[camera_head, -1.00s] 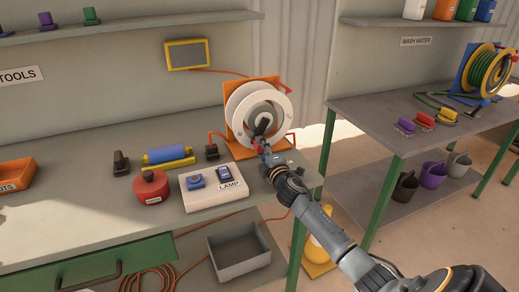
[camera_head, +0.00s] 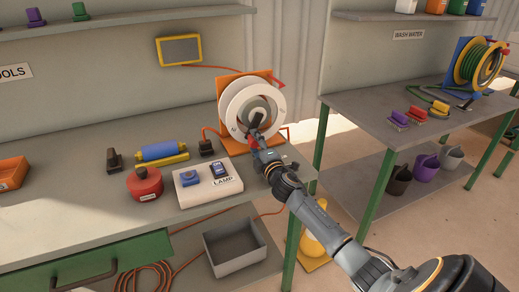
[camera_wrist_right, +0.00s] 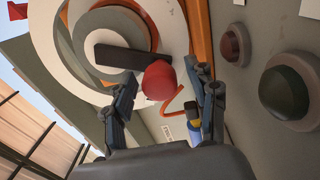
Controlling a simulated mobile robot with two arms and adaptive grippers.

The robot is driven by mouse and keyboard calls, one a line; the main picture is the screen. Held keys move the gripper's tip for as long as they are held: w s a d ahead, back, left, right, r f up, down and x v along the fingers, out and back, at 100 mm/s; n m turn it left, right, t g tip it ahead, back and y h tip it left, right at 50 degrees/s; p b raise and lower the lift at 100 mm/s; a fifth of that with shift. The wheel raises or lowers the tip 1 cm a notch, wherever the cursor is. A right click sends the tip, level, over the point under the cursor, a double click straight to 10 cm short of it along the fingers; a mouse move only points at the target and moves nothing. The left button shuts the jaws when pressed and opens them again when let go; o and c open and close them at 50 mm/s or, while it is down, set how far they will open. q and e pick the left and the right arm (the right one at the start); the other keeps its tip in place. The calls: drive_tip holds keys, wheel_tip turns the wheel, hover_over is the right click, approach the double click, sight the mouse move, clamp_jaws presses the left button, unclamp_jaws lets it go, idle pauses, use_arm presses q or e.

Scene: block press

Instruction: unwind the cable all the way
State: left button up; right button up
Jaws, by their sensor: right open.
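The cable reel (camera_head: 238,92) has white discs on an orange stand and sits at the right end of the bench. In the right wrist view its discs (camera_wrist_right: 52,62) fill the upper left, with a dark crank bar (camera_wrist_right: 128,58) and a round red knob (camera_wrist_right: 158,80). My right gripper (camera_head: 256,141) is at the crank, in front of the reel. In the wrist view its open fingers (camera_wrist_right: 162,88) stand either side of the knob; contact cannot be told. Orange cable (camera_head: 152,273) lies coiled below the bench. My left gripper is not in view.
A grey bin (camera_head: 236,257) is below. A second table (camera_head: 372,108) with a green hose reel (camera_head: 476,64) is at right.

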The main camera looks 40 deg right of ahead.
drive_tip(key=v, duration=1.2)
drive_tip(key=shift+w, duration=0.1)
drive_tip(key=n, duration=0.1)
drive_tip(key=n+p, duration=0.1)
drive_tip(key=n, duration=0.1)
drive_tip(key=shift+w+a+r, duration=0.2)
drive_tip(key=shift+a, duration=0.15)
drive_tip(key=n, duration=0.2)
drive_tip(key=n+p, duration=0.1)
drive_tip(key=n, duration=0.4)
drive_tip(key=shift+a+p, duration=0.25)
drive_tip(key=shift+p, duration=0.1)
drive_tip(key=n, duration=0.4)
drive_tip(key=shift+s+d+p, duration=0.15)
drive_tip(key=shift+s+p, duration=0.15)
drive_tip(key=n, duration=0.2)
drive_tip(key=s+n, duration=0.1)
drive_tip(key=shift+d+n, duration=0.25)
drive_tip(key=shift+n, duration=0.15)
drive_tip(key=shift+w+d, duration=0.1)
drive_tip(key=shift+w, duration=0.1)
drive_tip(key=x, duration=1.3)
drive_tip(key=shift+w+f, duration=0.25)
